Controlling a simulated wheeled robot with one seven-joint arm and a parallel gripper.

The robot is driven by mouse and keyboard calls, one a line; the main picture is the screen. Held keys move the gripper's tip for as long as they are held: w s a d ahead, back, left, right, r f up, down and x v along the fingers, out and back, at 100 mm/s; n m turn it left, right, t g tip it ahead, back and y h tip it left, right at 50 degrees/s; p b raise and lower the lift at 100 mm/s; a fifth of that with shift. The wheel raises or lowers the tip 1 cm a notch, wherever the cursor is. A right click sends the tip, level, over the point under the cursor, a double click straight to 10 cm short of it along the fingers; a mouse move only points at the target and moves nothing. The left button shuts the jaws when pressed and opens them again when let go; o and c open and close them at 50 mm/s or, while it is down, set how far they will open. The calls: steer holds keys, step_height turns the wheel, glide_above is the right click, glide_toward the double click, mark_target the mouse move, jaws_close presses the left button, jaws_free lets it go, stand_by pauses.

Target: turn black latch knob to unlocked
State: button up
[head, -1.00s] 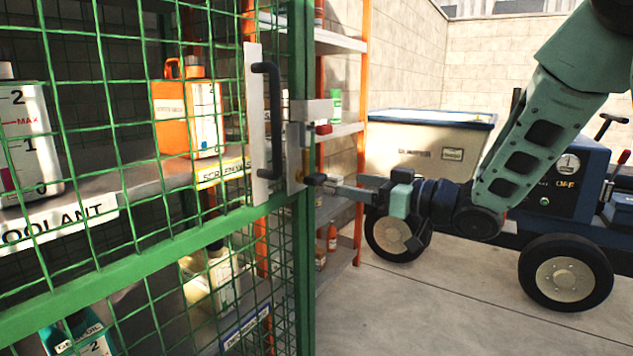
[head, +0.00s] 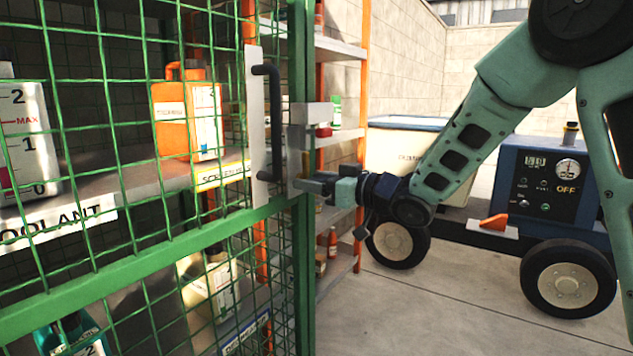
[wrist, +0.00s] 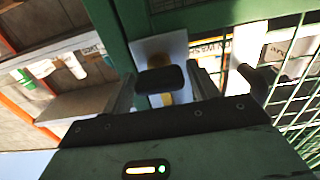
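The black latch knob (wrist: 160,80) shows in the wrist view as a dark rounded bar lying crosswise in front of a pale latch plate (wrist: 147,48). A brass-coloured part (wrist: 166,98) shows by it. My gripper (wrist: 163,88) has one finger on each side of the knob, open, with narrow gaps at the knob's ends. In the head view my gripper (head: 316,184) is at the latch on the green door post (head: 301,240), and its fingers hide the knob there. The latch housing (head: 311,113) is above it.
A black pull handle (head: 272,120) stands just left of the latch on the green mesh door (head: 150,252). Shelves behind hold an orange jug (head: 187,115) and a white coolant container (head: 27,135).

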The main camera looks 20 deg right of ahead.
steer(key=c, duration=0.6)
steer(key=shift+n+b, duration=0.3)
steer(key=n+b, duration=0.2)
steer(key=n, duration=0.1)
steer(key=shift+f+b, duration=0.2)
steer(key=shift+b, duration=0.2)
steer(key=n+b, duration=0.3)
steer(key=n, duration=0.1)
steer(key=shift+s+a, duration=0.1)
steer(key=n+b, duration=0.5)
steer(key=shift+f+n, duration=0.15)
steer(key=shift+n, duration=0.15)
steer(key=n+b, duration=0.4)
steer(key=shift+n, duration=0.3)
